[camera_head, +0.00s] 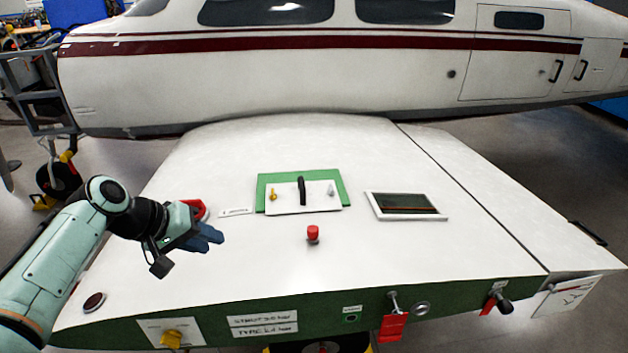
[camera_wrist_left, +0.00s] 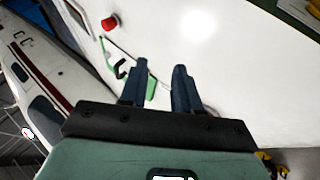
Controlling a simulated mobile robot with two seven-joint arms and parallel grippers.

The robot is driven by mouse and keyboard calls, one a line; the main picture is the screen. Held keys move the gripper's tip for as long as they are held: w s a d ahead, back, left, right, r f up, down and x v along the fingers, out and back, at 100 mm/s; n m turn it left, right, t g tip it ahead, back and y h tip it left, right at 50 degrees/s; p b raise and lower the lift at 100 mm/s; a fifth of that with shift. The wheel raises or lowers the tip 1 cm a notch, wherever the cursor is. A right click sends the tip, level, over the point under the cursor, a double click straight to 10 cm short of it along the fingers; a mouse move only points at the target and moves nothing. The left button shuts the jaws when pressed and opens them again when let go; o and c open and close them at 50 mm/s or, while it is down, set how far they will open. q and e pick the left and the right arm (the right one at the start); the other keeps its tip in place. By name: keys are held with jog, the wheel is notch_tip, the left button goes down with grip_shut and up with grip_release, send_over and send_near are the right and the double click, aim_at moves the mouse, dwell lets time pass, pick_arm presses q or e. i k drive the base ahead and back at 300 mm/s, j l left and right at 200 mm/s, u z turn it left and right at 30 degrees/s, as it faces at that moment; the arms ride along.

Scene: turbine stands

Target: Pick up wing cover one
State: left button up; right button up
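A white rectangular plate (camera_head: 285,203) with a black upright handle, a yellow knob and a grey knob lies on a green panel in the middle of the wing; it looks like wing cover one, but I cannot read a name. My left gripper (camera_head: 216,236) is over the wing, left of the plate and apart from it. In the left wrist view, its two dark blue fingers (camera_wrist_left: 160,90) stand apart with nothing between them. My right gripper is not in view.
A red knob (camera_head: 313,233) stands in front of the plate. A framed dark opening (camera_head: 405,205) is to its right. A red ring-shaped part (camera_head: 197,207) is behind my left gripper. The white aircraft body (camera_head: 320,75) bounds the back. Red tags hang on the wing's front edge.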

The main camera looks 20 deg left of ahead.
aim_at(302, 189)
jog(key=i, duration=1)
